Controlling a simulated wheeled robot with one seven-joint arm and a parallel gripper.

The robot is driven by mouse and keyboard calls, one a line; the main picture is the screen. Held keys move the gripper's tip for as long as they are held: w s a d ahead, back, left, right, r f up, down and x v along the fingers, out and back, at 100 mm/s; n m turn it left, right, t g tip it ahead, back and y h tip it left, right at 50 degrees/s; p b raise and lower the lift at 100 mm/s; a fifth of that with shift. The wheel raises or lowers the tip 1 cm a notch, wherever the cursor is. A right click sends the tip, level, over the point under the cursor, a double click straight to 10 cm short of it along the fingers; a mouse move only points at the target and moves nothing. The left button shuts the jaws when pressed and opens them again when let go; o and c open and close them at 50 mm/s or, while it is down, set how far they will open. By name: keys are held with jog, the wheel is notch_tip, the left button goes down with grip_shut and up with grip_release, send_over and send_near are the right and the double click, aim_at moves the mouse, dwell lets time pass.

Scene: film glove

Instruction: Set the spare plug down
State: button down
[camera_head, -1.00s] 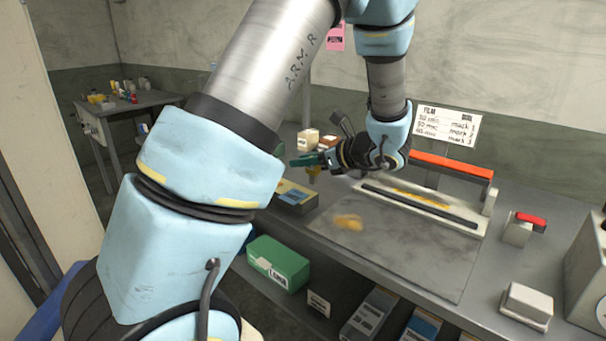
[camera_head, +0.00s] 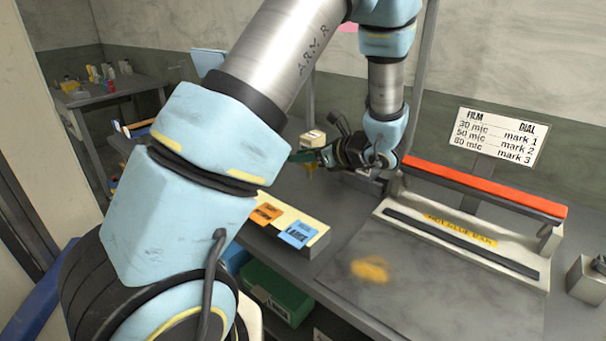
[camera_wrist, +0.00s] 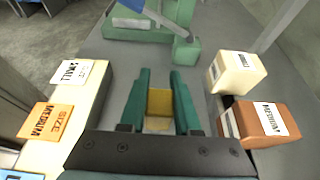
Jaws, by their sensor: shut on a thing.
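My gripper (camera_head: 303,156), with green fingers, is shut on a small yellow piece that I take to be the spare plug (camera_head: 310,167). In the wrist view the plug (camera_wrist: 160,102) shows as a yellow block between the two fingers (camera_wrist: 160,80), with a paler part below it. The plug hangs under the fingertips over the grey bench (camera_head: 350,215). I cannot tell whether its lower end touches the bench.
A cream box (camera_wrist: 235,72) and a brown box (camera_wrist: 262,121) stand right of my fingers in the wrist view. A cream block (camera_head: 316,232) with size cards lies left. A green stand (camera_wrist: 150,30) is ahead. The red-barred sealer (camera_head: 480,187) is right.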

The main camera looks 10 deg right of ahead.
aim_at(307, 173)
jog(key=shift+f+p, duration=0.6)
jog(key=shift+f, duration=2.1)
jog(key=shift+f, duration=0.1)
jog(key=c, duration=0.6)
grip_release()
jog(key=shift+r, duration=0.25)
jog(key=b+v, duration=0.3)
jog(key=v, duration=0.7)
jog(key=shift+s+d+f, duration=0.1)
jog(key=shift+d+f, duration=0.05)
jog(key=shift+d, duration=0.1)
jog(key=shift+v, duration=0.8)
